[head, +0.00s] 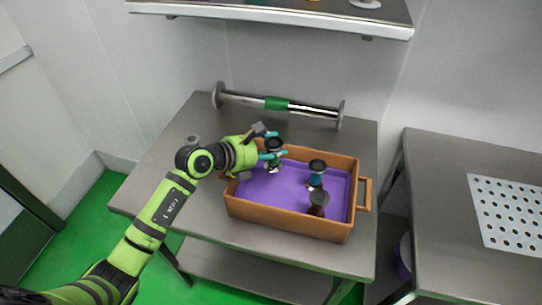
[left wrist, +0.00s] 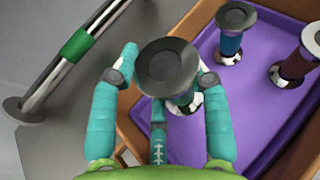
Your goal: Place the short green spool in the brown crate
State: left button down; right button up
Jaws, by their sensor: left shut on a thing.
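The left wrist view also shows the held spool (left wrist: 167,64) between the fingers (left wrist: 160,82). The spool is upright or nearly so, over the back left part of the brown crate (head: 285,219), which has a purple floor. Whether its lower end touches the floor is unclear. My right gripper is not in view.
A blue-bodied spool (head: 316,180) and a dark brownish spool (head: 318,204) stand in the crate's right half. A long metal spool with a green band (head: 277,103) lies behind the crate. A shelf (head: 290,20) hangs above. The crate's front left floor is clear.

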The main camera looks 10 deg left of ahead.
aim_at(268, 162)
pick_arm(q)
notch_tip(268, 162, down, 4)
jog(key=shift+r, duration=0.1)
jog(key=shift+f, duration=0.65)
jog(key=c, duration=0.9)
grip_release()
jog(key=shift+s, duration=0.1)
